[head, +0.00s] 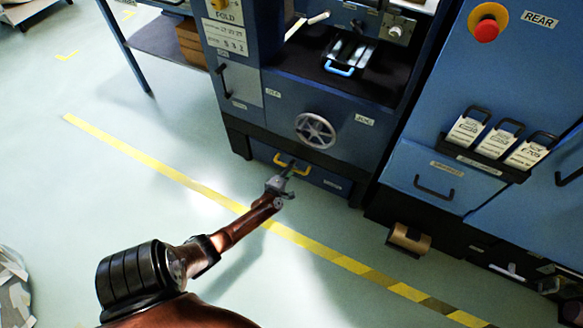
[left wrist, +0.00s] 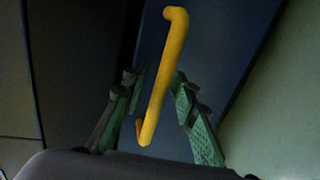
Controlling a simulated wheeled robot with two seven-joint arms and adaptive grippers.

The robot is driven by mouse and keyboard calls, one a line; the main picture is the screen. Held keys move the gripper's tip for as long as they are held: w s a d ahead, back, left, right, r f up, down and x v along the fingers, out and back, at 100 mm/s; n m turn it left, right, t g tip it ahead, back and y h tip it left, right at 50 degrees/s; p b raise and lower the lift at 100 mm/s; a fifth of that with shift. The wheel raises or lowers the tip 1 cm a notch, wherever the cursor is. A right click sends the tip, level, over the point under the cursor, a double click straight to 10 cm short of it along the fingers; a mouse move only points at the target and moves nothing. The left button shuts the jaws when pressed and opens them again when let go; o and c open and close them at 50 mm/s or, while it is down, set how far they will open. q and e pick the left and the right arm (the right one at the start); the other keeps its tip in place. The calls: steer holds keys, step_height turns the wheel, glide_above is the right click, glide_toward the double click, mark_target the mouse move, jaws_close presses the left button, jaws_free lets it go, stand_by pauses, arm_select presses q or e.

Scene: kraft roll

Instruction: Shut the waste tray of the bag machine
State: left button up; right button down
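The waste tray (head: 325,180) is a blue drawer front low under the bag machine (head: 285,95), with a yellow bar handle (head: 300,171). I cannot tell how far the tray stands out. My left gripper (head: 284,178) is at this handle, reaching in from the front. In the left wrist view the yellow handle (left wrist: 165,75) runs between the two spread green-padded fingers (left wrist: 160,98), against a dark blue tray front (left wrist: 215,60). The fingers look apart, with no clear grip on the handle. My right gripper is not in view.
A grey handwheel (head: 315,130) sits above the tray. A blue cabinet with a drawer (head: 445,178) stands to the right, with a brown roll (head: 409,239) low in front. Yellow tape (head: 150,162) crosses the floor.

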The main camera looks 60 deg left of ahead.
arm_select(q)
steer(key=shift+s+d, duration=0.1)
steer(key=shift+s, duration=0.05)
steer(key=shift+s+d, duration=0.2)
steer(key=v, duration=1.1)
steer(key=shift+s, duration=0.1)
